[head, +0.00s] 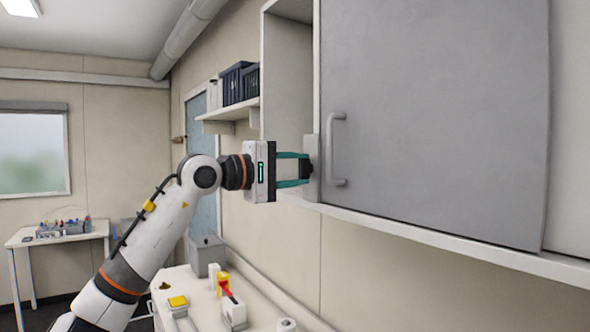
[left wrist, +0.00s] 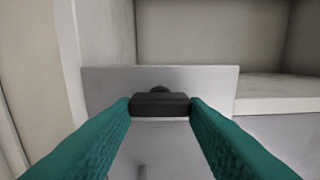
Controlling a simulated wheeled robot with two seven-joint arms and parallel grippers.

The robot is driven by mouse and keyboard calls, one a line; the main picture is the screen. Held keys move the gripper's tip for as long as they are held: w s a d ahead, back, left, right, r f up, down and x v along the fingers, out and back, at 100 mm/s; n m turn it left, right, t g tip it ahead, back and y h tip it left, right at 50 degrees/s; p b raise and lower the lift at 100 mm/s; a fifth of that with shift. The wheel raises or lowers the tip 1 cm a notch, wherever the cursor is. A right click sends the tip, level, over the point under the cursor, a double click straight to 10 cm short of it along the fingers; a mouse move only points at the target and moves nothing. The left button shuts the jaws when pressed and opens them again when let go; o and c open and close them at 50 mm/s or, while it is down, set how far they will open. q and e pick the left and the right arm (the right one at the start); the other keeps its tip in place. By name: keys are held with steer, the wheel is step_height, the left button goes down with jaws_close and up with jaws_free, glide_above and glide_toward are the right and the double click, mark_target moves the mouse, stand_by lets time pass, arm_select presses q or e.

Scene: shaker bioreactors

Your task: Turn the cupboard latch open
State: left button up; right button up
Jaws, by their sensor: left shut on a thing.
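The cupboard (head: 435,110) hangs on the wall at the right of the head view, with a flat grey door and a pale bar handle (head: 334,150). The cupboard latch (left wrist: 160,104) is a small black block on a light plate (left wrist: 210,82); the plate also shows at the door's left edge in the head view (head: 313,190). My left gripper (head: 305,169) has its teal fingers shut on the latch. In the left wrist view, the latch lies crosswise between the fingertips (left wrist: 160,107). My right gripper is not in view.
An open cupboard compartment (head: 288,80) lies left of the door. A wall shelf (head: 232,112) with dark bins (head: 238,84) is farther left. Below, a bench (head: 205,310) holds a grey box (head: 207,254) and several small items.

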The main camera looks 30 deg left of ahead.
arm_select(q)
steer(key=shift+f, duration=0.1)
steer(key=o, duration=1)
steer(key=b+v, duration=0.5)
steer(key=v, duration=0.7)
